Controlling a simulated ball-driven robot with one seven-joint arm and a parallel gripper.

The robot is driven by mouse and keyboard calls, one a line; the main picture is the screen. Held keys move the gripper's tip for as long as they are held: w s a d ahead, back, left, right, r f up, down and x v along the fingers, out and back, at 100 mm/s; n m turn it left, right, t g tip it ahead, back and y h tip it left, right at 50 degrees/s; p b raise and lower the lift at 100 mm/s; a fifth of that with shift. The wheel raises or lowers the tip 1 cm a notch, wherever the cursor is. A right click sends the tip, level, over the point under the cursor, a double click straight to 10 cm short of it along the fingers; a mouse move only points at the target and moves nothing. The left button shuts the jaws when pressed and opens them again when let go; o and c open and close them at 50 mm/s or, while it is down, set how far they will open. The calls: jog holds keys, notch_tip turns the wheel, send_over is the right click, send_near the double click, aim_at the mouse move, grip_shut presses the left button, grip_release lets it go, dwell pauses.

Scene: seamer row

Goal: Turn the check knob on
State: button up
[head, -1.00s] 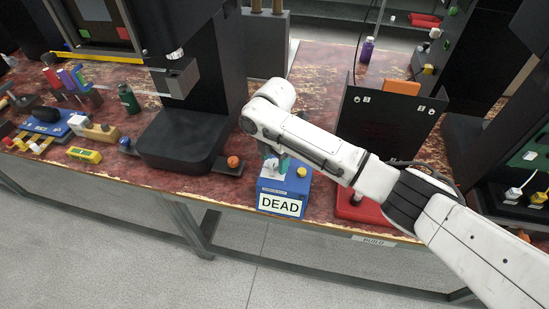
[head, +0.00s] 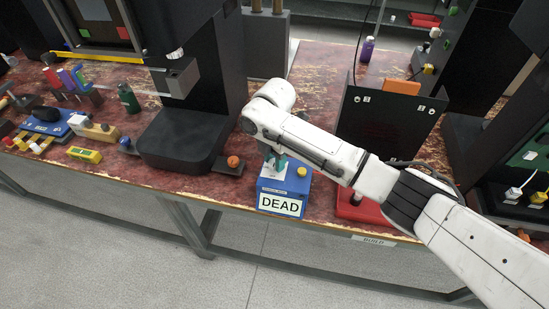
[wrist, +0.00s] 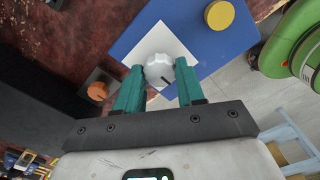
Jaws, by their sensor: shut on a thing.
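The check knob (wrist: 160,68) is a white ribbed knob with a dark pointer line, on a white diamond plate (wrist: 148,45) on top of a blue box. In the wrist view my gripper (wrist: 160,84) has its teal fingers on either side of this knob, shut on it. The pointer line slants toward the lower right there. In the head view the blue box (head: 298,187) stands at the table's front edge with a label reading "DEAD". My gripper (head: 274,162) is above the box, and my arm hides most of the knob there.
A black machine (head: 185,138) stands further left, and a black panel (head: 380,120) stands right behind my arm.

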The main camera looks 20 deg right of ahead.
jog(key=shift+r, duration=0.1)
jog(key=m+p, duration=0.3)
jog(key=shift+a+r+m, duration=0.1)
jog(key=shift+m, duration=0.2)
jog(key=m+p, duration=0.2)
jog(key=m, duration=0.3)
jog(key=shift+m+p, duration=0.3)
jog(key=shift+p, duration=0.1)
jog(key=m+p, duration=0.1)
jog(key=m, duration=0.3)
jog(key=shift+p, duration=0.3)
jog(key=shift+m+p, duration=0.45)
jog(key=shift+m, duration=1.85)
jog(key=o, duration=1)
